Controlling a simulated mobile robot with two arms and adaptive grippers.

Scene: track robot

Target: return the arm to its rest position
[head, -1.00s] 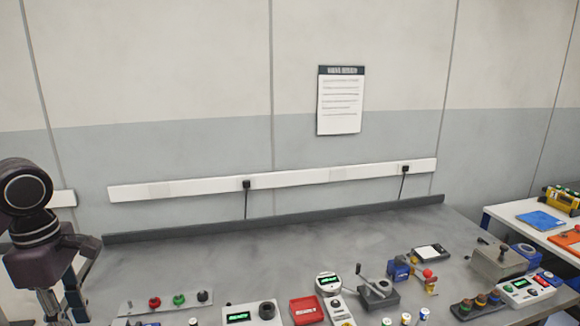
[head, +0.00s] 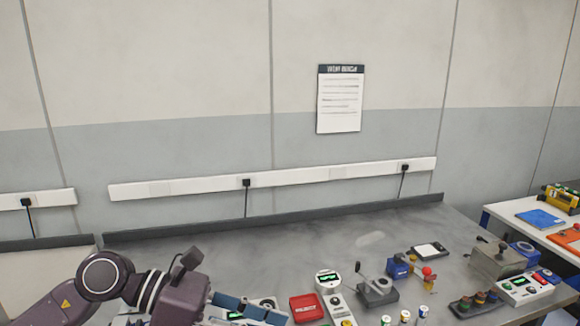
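My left arm comes in from the lower left, low over the near left part of the grey workbench (head: 330,243). My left gripper (head: 245,309) points to the right at the bottom edge of the head view, in front of a white device with a display that it largely covers. Its fingers are partly cut off by the frame, so I cannot tell whether they are open or shut. I see nothing clearly held in it. My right arm and gripper are not in view.
A red box (head: 306,308), a white meter (head: 328,281), a crank device (head: 377,290) and a blue vise-like tool (head: 399,266) stand right of the gripper. Small batteries (head: 404,316) stand in front. A side table (head: 515,209) is at right. The bench's back left is clear.

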